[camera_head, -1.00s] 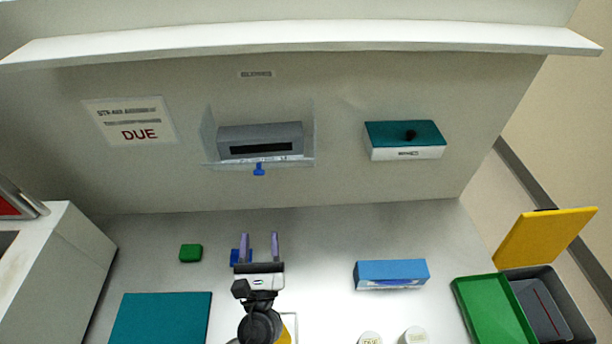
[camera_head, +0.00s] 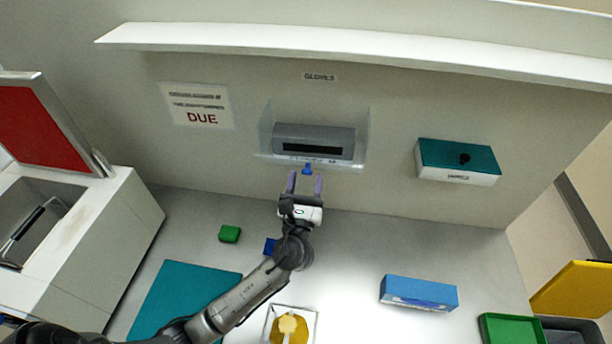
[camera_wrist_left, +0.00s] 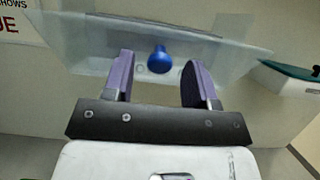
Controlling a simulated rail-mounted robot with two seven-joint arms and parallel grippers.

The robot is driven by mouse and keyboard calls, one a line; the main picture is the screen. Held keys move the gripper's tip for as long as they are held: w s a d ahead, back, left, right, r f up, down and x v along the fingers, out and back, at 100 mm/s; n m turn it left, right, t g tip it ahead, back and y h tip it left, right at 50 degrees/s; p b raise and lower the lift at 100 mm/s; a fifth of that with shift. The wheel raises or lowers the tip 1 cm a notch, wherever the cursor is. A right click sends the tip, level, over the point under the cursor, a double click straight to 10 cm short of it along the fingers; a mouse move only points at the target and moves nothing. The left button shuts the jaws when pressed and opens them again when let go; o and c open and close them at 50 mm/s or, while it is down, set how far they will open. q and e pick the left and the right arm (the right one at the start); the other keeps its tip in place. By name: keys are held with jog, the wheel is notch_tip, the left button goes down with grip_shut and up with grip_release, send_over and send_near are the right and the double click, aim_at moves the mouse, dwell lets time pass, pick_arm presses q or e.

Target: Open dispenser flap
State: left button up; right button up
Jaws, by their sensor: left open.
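The glove dispenser on the back wall has a clear flap (camera_head: 312,162) along its lower front, with a small blue knob (camera_head: 308,169). A grey box with a dark slot (camera_head: 313,141) sits within the clear housing. My left gripper (camera_head: 304,184) is open just below the knob, purple fingertips pointing up at it. In the left wrist view, the blue knob (camera_wrist_left: 160,59) shows between and beyond the two open fingers (camera_wrist_left: 160,80), and looks untouched. The clear flap (camera_wrist_left: 140,38) spans behind it. My right gripper is in neither view.
A teal-lidded box (camera_head: 457,161) is on the wall to the right. A blue box (camera_head: 418,293), a green block (camera_head: 229,234), a small blue block (camera_head: 270,246) and a teal mat (camera_head: 184,295) lie on the worktop. A white shelf (camera_head: 350,45) runs above.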

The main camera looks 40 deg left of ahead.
pick_arm(q)
jog(key=shift+w+a+r, duration=0.15)
jog(key=shift+w+a, duration=0.05)
jog(key=shift+w, duration=0.15)
jog(key=shift+c, duration=0.3)
grip_shut()
